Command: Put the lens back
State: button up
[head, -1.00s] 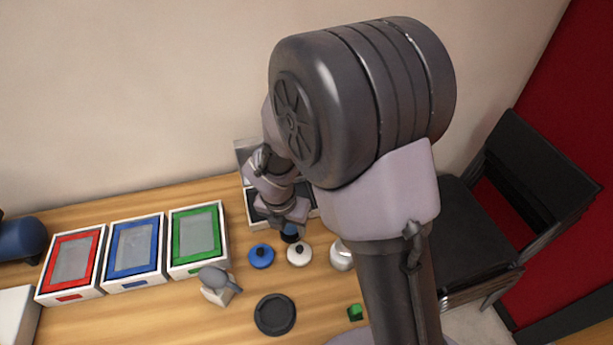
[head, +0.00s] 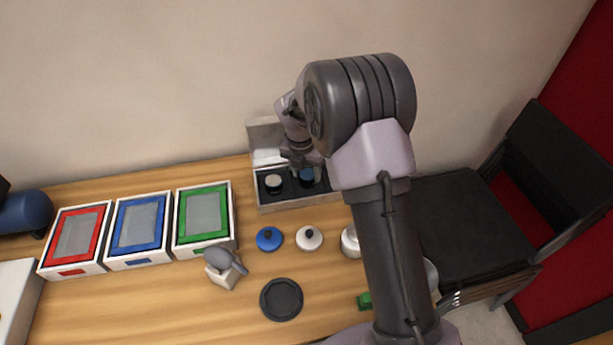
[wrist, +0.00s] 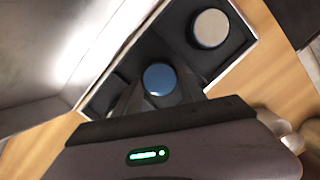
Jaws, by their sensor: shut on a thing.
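The lens, a dark cylinder with a blue top (head: 306,177), is held under my gripper (head: 305,166) at the middle of the open lens case (head: 300,201). In the wrist view its round blue top (wrist: 159,78) shows between my two fingers, which are shut on it. I cannot tell whether it touches the case floor or hangs just above it. A second lens with a pale top (head: 273,184) sits in the left compartment. The wrist view also shows this pale lens (wrist: 210,28). The right compartment is partly hidden by my arm.
A blue cap (head: 269,238), a white cap (head: 309,237) and a silver round object (head: 350,242) stand before the case. The case's raised lid (head: 267,140) stands behind.

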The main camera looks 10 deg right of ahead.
jog(key=o, duration=1.5)
jog(key=shift+f, duration=0.15)
jog(key=s+r+m+p, duration=0.2)
jog(key=s+r+m, duration=0.2)
jog(key=r, duration=0.4)
jog(key=s+a+r+m+t+y+p, duration=0.1)
jog(key=s+r+m, duration=0.2)
jog(key=r, duration=0.5)
jog(key=s+r+m+p, duration=0.2)
jog(key=s+r+m, duration=0.2)
jog(key=r, duration=0.4)
jog(key=s+a+r+m+t+y, duration=0.15)
jog(key=s+r+m, duration=0.35)
jog(key=s+m, duration=0.55)
jog(key=s+a+m+t, duration=0.1)
jog(key=s+m+t, duration=0.1)
jog(key=s+m, duration=1)
jog(key=shift+y, duration=0.45)
jog(key=f+b, duration=0.3)
jog(key=f, duration=0.1)
jog(key=f+b, duration=0.2)
jog(key=shift+w+f+b, duration=0.1)
jog(key=shift+w+b, duration=0.15)
jog(key=shift+b, duration=0.05)
